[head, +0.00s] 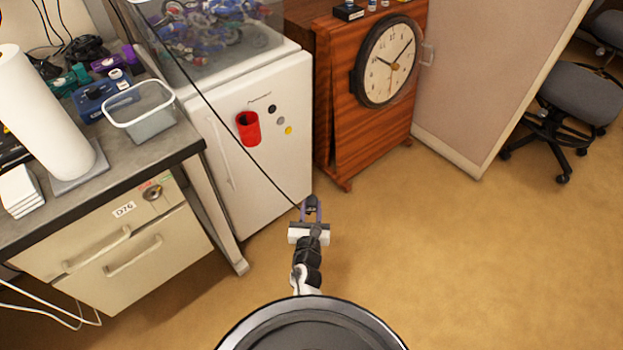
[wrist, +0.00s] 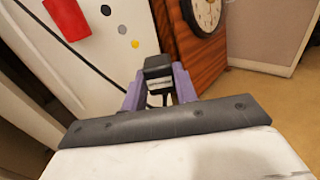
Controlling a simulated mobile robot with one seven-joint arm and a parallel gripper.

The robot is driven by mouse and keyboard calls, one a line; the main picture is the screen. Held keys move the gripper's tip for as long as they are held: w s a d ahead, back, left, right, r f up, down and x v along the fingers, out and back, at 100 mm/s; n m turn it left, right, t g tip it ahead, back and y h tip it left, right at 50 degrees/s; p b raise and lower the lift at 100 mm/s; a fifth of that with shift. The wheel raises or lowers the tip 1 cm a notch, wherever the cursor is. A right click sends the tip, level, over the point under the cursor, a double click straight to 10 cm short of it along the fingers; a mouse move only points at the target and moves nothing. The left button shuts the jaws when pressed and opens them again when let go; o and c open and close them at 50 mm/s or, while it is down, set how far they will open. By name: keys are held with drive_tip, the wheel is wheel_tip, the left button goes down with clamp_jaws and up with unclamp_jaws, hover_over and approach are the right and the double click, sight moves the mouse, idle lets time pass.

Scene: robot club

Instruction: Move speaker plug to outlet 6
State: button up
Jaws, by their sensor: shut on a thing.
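My gripper (head: 311,205) is low in front of the white fridge, with its purple fingers pointing away from me. It is shut on a black plug, which I take to be the speaker plug (wrist: 158,66), seen clearly between the fingers in the wrist view. A thin black cable (head: 222,117) runs from the gripper up and left across the fridge and past the desk. The plug's prongs cannot be made out. I cannot see outlet 6 or any power strip in either view.
A desk (head: 90,190) is at left, a partition (head: 480,80) and chair (head: 578,97) at right. Open carpet (head: 450,260) lies at lower right.

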drive_tip(key=f, duration=0.1)
drive_tip(key=s+f+n+y, duration=0.1)
drive_tip(key=shift+f+y, duration=0.3)
drive_tip(key=shift+w+d, duration=0.15)
idle(0.4)
